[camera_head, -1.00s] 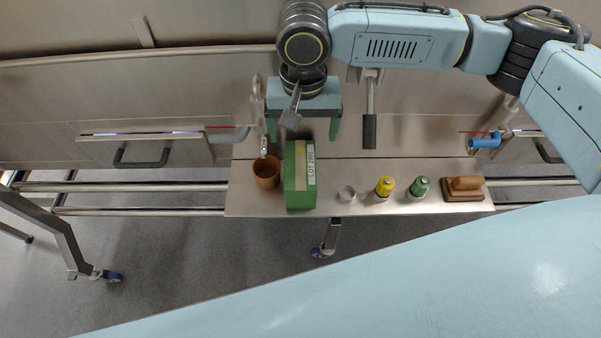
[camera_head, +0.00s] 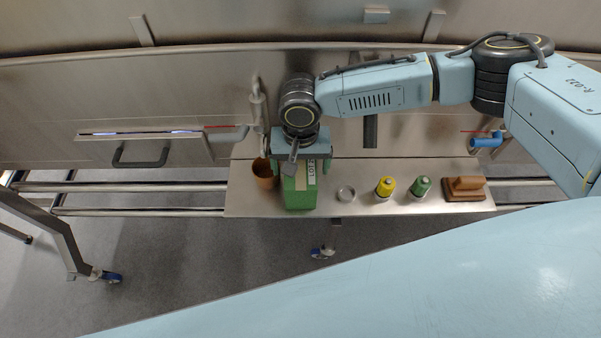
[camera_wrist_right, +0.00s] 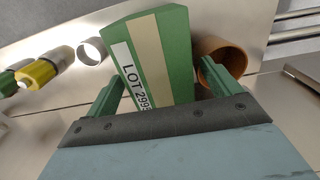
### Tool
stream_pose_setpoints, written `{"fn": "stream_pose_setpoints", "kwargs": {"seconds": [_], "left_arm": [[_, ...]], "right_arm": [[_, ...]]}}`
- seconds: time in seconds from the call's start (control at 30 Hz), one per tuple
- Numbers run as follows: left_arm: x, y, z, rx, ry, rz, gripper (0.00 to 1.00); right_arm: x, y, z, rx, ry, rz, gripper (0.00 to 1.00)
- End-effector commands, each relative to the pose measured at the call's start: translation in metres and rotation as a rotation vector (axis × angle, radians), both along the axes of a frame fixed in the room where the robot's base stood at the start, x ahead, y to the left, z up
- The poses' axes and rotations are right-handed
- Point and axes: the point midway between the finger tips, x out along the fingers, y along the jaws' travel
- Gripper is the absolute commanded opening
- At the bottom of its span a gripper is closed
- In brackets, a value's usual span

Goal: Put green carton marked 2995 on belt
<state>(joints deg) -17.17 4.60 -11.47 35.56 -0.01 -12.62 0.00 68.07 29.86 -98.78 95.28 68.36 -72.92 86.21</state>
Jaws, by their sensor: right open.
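The green carton (camera_head: 300,195) stands on the steel shelf (camera_head: 240,205), with a tan strip on top and a white label. In the right wrist view the carton (camera_wrist_right: 178,45) shows the label "LOT 299", its end cut off by the gripper. My right gripper (camera_head: 299,174) is over the back part of the carton. Its green fingers (camera_wrist_right: 160,85) are open, one on each side of the carton; I cannot tell whether they touch it. My left gripper is not in view. I cannot make out the belt.
A brown cup (camera_head: 264,178) stands close left of the carton. To its right are a metal ring (camera_head: 345,193), a yellow-topped container (camera_head: 384,187), a green-topped container (camera_head: 421,187) and a brown wooden block (camera_head: 464,189). A steel wall with a black handle (camera_head: 141,163) rises behind.

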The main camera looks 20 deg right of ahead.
Motion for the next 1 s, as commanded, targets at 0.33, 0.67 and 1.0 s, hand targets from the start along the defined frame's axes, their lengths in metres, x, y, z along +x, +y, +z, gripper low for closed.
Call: {"fn": "stream_pose_setpoints", "kwargs": {"seconds": [0.33,0.67,1.0], "left_arm": [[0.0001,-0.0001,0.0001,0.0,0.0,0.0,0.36],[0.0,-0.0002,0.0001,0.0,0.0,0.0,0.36],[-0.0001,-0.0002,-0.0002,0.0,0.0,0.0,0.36]], "right_arm": [[0.0,0.0,0.0001,0.0,0.0,0.0,0.69],[0.0001,-0.0001,0.0004,0.0,0.0,-0.001,0.26],[-0.0004,0.0006,0.0032,0.002,-0.002,-0.001,0.21]]}}
